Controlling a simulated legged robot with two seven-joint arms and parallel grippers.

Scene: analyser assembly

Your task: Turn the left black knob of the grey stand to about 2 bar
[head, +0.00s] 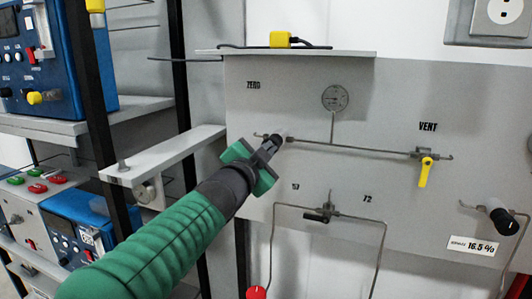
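The grey upright panel (300,100) carries thin pipes and a small round gauge (335,97), whose reading is too small to make out. My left gripper (268,152), on its green-sleeved arm, reaches the panel's left part below the ZERO label. A slim dark part with a pale end lies at its tip. I cannot tell whether this is the left black knob or a finger, or whether they touch. The gripper covers this spot, so its opening is unclear. A black knob (504,221) sticks out at the panel's right. My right gripper is not in view.
A yellow lever (426,171) hangs below VENT. A small black valve (322,213) sits on the lower pipe loop, with a red knob (257,292) below. Blue instruments (55,60) and a shelf bracket (165,153) stand left, near my arm. Space before the panel's middle is clear.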

